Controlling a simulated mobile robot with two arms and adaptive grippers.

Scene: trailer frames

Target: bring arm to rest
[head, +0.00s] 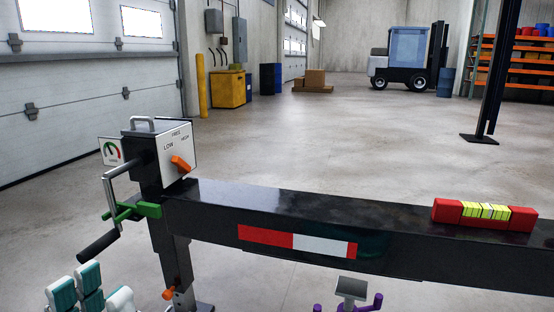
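My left gripper (76,288) is at the bottom left corner, cut off by the picture edge. Its teal and white parts show below the crank handle and apart from it. I cannot tell whether it is open or shut, and nothing shows held in it. My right gripper is not in view. The black trailer frame beam (400,225) runs across the front, with a grey box marked LOW, FREE and HIGH (172,152) at its left end. An orange lever (181,164) is on the box's face.
A crank (108,200) with a black handle juts left of the post, beside a green part (145,210). A red and yellow spirit level (484,213) lies on the beam. A purple-handled part (350,295) shows below it. Open concrete floor lies beyond, with a parked forklift (405,60).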

